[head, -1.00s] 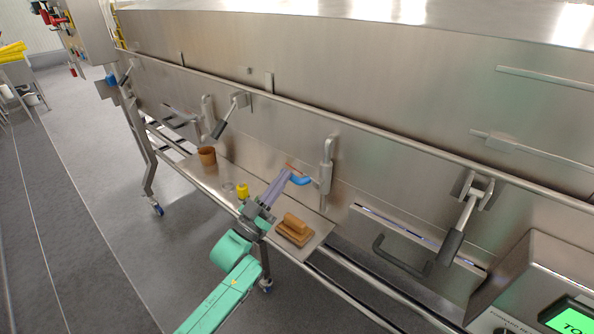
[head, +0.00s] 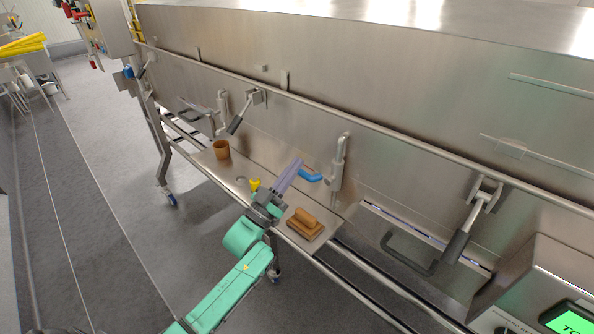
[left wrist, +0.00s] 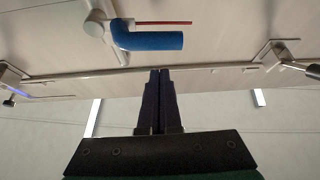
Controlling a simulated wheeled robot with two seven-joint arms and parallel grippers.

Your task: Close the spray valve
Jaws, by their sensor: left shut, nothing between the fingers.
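The spray valve is a blue bent handle (head: 312,177) on a grey vertical pipe fitting (head: 339,165) on the steel tunnel's side. In the left wrist view the blue handle (left wrist: 150,41) lies across the upper middle, with a thin red rod beside it. My left gripper (head: 297,163) is shut and empty, its fingers pointing up toward the tunnel wall. In the head view its tips overlap the handle's left end. In the left wrist view the shut fingertips (left wrist: 159,71) sit below the handle with a visible gap. My right gripper is out of view.
A steel shelf (head: 240,180) below holds a brown cup (head: 221,149), a yellow item (head: 255,184) and a brown block-shaped brush (head: 304,224). Black-gripped levers (head: 240,115) (head: 458,242) hang on the wall. A panel with a green screen (head: 572,317) is at lower right.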

